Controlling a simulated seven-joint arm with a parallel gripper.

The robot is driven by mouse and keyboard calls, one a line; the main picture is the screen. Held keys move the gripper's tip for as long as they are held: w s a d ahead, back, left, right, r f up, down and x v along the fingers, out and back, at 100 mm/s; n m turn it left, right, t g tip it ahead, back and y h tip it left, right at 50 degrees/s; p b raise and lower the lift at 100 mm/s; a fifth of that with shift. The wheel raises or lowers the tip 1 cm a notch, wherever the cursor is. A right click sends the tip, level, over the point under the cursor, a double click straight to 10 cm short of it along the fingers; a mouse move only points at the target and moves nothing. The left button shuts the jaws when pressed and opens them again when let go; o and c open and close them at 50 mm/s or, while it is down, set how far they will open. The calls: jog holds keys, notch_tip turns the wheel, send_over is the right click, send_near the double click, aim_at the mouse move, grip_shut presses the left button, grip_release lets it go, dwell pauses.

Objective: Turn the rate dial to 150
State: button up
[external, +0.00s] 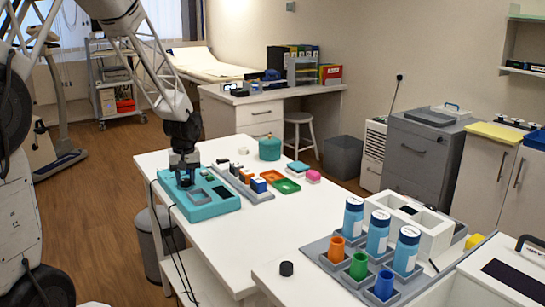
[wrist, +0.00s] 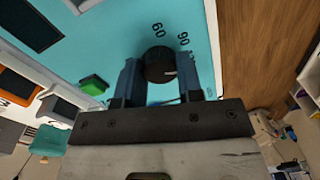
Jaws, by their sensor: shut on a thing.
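The rate dial is a round black knob (wrist: 159,65) on a teal panel (wrist: 110,40), seen in the wrist view. The printed numbers 60 and 90 show on the panel beyond it; no 150 is visible. My gripper (wrist: 160,75) has one finger on each side of the knob and is shut on it. In the external view my gripper (external: 185,172) points down onto the teal console (external: 215,210) at the left of the white table. There the fingers hide the knob. The dial's pointer mark is too unclear to read.
A green button (wrist: 93,85) and a dark screen (wrist: 33,22) sit on the panel near the knob. A grey tray of colored blocks (external: 250,187) stands right beside the console. Dark cables (external: 160,235) hang off the table's left edge. The table's front middle is clear.

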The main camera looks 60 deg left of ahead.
aim_at(186, 180)
jog(key=m, duration=0.4)
jog(key=shift+m, duration=0.3)
jog(key=m, duration=0.4)
dwell(0.4)
jog(key=o, duration=0.9)
jog(key=shift+r, duration=0.1)
jog(key=shift+w+d+r, duration=0.1)
jog(key=shift+d+r, duration=0.05)
jog(key=shift+r, duration=1.8)
jog(key=shift+w+d+r, duration=0.1)
jog(key=shift+r, duration=1.8)
jog(key=shift+s, duration=0.1)
